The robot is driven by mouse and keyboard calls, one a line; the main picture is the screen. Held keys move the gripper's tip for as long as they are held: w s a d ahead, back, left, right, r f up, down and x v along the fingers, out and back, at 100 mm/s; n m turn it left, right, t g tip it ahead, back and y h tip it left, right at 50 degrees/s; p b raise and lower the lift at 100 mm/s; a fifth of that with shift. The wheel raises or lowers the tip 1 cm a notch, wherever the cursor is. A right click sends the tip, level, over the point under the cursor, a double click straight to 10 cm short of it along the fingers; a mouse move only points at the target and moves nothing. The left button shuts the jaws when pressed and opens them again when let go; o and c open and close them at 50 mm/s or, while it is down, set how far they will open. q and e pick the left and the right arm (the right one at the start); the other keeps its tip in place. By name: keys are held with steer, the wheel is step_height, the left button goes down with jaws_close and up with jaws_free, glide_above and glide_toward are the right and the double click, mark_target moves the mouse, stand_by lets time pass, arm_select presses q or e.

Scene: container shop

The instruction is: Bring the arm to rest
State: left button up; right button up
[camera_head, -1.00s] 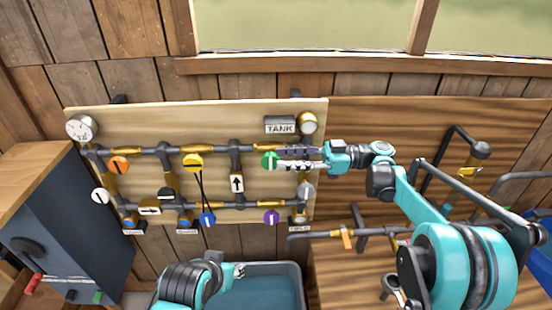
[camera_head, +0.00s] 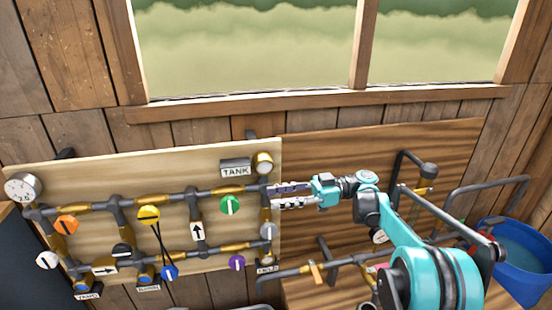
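My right gripper (camera_head: 291,195) is in front of the right edge of the pipe board (camera_head: 170,172). Its two fingers are spread apart and I see nothing between them. The green valve knob (camera_head: 230,205) is left of the fingertips, with a visible gap. My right arm (camera_head: 372,205) reaches up from the lower right. My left arm and gripper are out of the picture.
The board carries a gauge (camera_head: 22,188), pipes, and orange (camera_head: 66,225), yellow (camera_head: 149,214), blue (camera_head: 169,272) and purple (camera_head: 237,263) knobs. A TANK sign (camera_head: 235,168) is at its top. A blue bucket (camera_head: 526,270) stands at the far right, near bent pipes.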

steer(key=s+f+m+t+h+b, duration=0.1)
steer(key=f+m, duration=0.1)
steer(key=s+a+f+m+t+h+b, duration=0.1)
steer(key=s+f+m, duration=0.1)
steer(key=s+a+f+m+t+h+b, duration=0.1)
steer(key=s+f+m+b, duration=0.1)
steer(key=shift+s+f+m+h, duration=0.1)
steer(key=shift+f+m+h, duration=0.1)
steer(key=shift+m+h, duration=0.15)
steer(key=s+d+f+m+t+h+b, duration=0.2)
steer(key=s+d+f+m+h+b, duration=0.1)
steer(key=s+d+f, duration=0.3)
steer(key=s+d+f+m+t+h+b, duration=0.3)
steer(key=s+d+f+m+h, duration=0.3)
steer(key=f, duration=0.5)
steer(key=s+d+f+m+t+h+b, duration=0.2)
steer(key=s+d+f+m+h+b, duration=0.2)
steer(key=s+d+f+h, duration=0.1)
step_height(320, 180, down, 4)
steer(key=shift+s+d+r+t+b, duration=0.1)
steer(key=shift+s+d+t+b, duration=0.3)
steer(key=shift+s, duration=0.65)
steer(key=shift+m, duration=0.25)
